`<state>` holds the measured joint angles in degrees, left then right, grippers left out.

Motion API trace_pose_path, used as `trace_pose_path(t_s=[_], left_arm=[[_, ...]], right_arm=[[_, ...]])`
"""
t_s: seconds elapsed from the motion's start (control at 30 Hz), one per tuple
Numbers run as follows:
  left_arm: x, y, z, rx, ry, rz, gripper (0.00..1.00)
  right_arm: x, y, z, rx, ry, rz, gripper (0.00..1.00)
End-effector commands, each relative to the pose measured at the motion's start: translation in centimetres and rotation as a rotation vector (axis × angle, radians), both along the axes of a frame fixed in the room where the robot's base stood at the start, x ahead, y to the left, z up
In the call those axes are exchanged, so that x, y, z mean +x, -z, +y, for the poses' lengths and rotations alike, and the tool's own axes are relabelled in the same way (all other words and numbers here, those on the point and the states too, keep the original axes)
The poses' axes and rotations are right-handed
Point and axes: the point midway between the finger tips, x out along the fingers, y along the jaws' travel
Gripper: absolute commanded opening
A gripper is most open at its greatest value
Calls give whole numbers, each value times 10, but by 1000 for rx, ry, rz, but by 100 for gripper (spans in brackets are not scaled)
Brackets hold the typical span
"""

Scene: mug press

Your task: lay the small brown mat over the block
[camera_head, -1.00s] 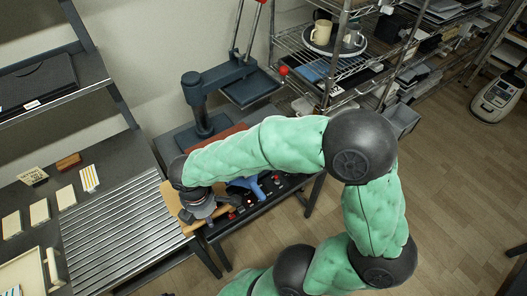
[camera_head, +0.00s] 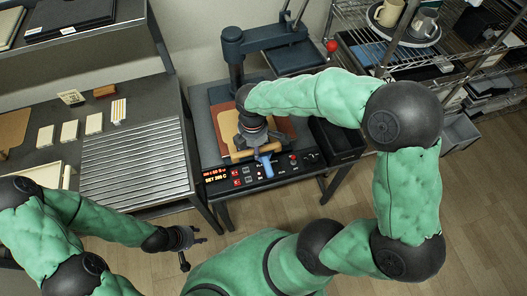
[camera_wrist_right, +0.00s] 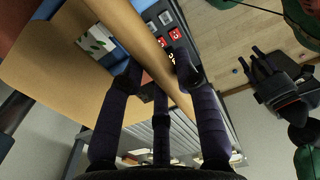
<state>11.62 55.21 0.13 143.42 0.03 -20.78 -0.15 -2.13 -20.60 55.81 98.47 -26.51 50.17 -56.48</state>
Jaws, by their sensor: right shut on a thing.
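The small brown mat, a tan sheet (camera_head: 229,124), lies over the press under my right gripper (camera_head: 250,142). Its near edge is bent up into a strip held by the gripper. In the right wrist view the mat (camera_wrist_right: 60,75) fills the left side, and its raised edge runs between the fingers of my right gripper (camera_wrist_right: 160,80). A small white and green patch (camera_wrist_right: 97,40) shows beside the fold; I cannot tell if it belongs to the block. The block is otherwise hidden. My left gripper (camera_head: 194,243) is open and empty, low in front of the press table.
The press (camera_head: 236,60) stands behind, with a reddish-brown pad (camera_head: 217,110) under the mat. A control panel (camera_head: 225,178) and a blue piece (camera_head: 265,166) are in front. A ridged metal surface (camera_head: 135,165) is left; a wire shelf with a mug tray (camera_head: 403,25) is back right.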

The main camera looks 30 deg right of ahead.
Motion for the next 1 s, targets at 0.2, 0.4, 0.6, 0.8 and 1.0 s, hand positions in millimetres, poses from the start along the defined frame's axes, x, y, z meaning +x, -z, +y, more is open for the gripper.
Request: trace_pose_path(t_s=[0.2, 0.4, 0.6, 0.8, 1.0], left_arm=[[0, 14, 0, 0, 0, 0, 40], [0, 17, 0, 0, 0, 1, 40], [0, 23, 0, 0, 0, 1, 40], [0, 34, 0, 0, 0, 1, 40], [0, 32, 0, 0, 0, 1, 40]], right_arm=[[11, 38, -26, 0, 2, 2, 0], [16, 49, -35, 0, -1, 1, 0], [20, 64, -44, 0, 1, 1, 0], [20, 89, -43, 0, 0, 0, 0], [20, 88, -43, 0, -1, -1, 0]])
